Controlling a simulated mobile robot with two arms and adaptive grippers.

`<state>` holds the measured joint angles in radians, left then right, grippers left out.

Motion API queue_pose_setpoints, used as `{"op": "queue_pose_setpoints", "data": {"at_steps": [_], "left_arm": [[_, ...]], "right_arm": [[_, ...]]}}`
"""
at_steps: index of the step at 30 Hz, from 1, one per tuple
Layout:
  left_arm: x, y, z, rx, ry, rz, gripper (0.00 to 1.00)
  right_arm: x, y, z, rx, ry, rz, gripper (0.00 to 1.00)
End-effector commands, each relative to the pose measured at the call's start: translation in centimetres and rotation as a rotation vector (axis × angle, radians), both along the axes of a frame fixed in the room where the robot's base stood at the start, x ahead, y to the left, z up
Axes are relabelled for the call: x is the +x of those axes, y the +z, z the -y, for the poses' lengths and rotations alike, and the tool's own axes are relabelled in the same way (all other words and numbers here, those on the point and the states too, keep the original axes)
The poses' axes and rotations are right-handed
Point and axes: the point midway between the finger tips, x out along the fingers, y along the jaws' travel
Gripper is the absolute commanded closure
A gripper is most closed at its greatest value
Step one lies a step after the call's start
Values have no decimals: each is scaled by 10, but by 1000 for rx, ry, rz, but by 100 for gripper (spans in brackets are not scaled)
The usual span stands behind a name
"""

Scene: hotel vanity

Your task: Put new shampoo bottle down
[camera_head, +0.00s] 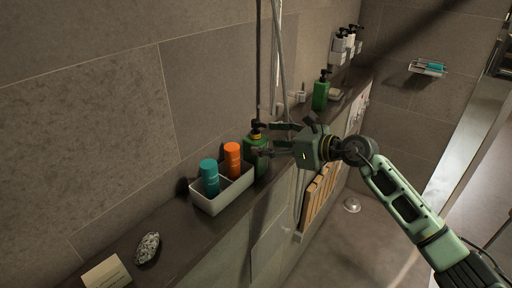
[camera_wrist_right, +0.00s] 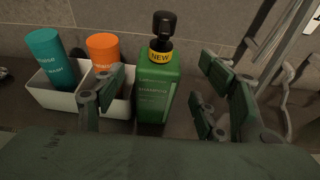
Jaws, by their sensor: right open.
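The new shampoo bottle (camera_wrist_right: 157,90) is green with a black pump and a yellow "NEW" collar. It stands upright on the dark ledge, just right of the white tray; it also shows in the head view (camera_head: 257,158). My right gripper (camera_head: 268,140) reaches in from the right at the bottle. In the right wrist view its fingers (camera_wrist_right: 160,88) are spread apart on either side of the bottle, with a clear gap on the right. The left finger is near the bottle's left side; I cannot tell if it touches. My left gripper is not in view.
The white tray (camera_head: 212,205) holds a teal bottle (camera_head: 209,178) and an orange bottle (camera_head: 233,160). Another green pump bottle (camera_head: 320,92) stands farther along. A wall rail (camera_head: 277,60) rises behind.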

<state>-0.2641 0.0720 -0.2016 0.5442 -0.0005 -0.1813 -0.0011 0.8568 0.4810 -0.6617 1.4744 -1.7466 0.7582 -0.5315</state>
Motion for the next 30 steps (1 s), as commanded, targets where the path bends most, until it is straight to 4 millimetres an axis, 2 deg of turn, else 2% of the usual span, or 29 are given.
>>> {"op": "queue_pose_setpoints", "data": {"at_steps": [1, 5, 10, 18, 30], "left_arm": [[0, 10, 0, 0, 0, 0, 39], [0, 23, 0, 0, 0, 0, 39], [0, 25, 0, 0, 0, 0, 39], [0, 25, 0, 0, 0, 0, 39], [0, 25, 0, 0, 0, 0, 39]], "right_arm": [[2, 2, -7, 1, 1, -3, 35], [10, -5, -24, 1, 1, -5, 35], [20, -13, -35, 0, 0, -1, 35], [22, -15, -36, -2, -1, 0, 35], [21, -15, -36, -2, -1, 0, 70]]}}
